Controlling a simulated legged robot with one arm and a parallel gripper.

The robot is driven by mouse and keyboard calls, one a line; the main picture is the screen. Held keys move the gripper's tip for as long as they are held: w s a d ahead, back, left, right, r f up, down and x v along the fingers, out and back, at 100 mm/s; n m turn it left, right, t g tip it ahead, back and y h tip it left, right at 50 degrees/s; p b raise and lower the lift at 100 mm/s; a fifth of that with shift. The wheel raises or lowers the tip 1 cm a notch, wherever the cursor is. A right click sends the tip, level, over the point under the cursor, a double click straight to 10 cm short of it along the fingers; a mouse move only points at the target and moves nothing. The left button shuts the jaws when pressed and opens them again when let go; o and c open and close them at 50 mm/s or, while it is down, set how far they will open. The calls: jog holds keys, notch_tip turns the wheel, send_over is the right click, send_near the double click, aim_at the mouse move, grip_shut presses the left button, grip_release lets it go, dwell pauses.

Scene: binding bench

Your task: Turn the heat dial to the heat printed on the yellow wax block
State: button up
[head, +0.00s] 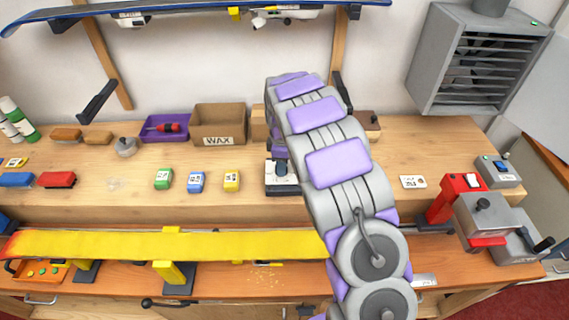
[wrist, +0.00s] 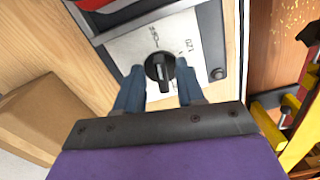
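The heat dial (wrist: 160,72) is a black round knob with a raised grip bar on a pale plate with printed marks, only partly legible. My gripper (wrist: 159,78) is open, with one blue-grey finger on each side of the dial; I cannot tell whether either touches it. In the head view the dial's unit (head: 282,188) stands on the bench, its upper part hidden by my arm. The yellow wax block (head: 232,180) stands to its left with a white label, too small to read.
Blue (head: 196,182) and green (head: 163,179) blocks stand left of the yellow one. A cardboard WAX box (head: 219,125) and a purple tray (head: 165,128) are behind. A long yellow ski or board (head: 150,244) lies along the front. A white card (head: 413,182) lies at right.

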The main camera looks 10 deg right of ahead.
jog(key=shift+a, duration=0.75)
jog(key=shift+d, duration=1.2)
jog(key=c, duration=0.5)
jog(key=shift+c, duration=0.7)
jog(key=shift+a+r, duration=0.1)
jog(key=shift+a, duration=0.45)
grip_shut()
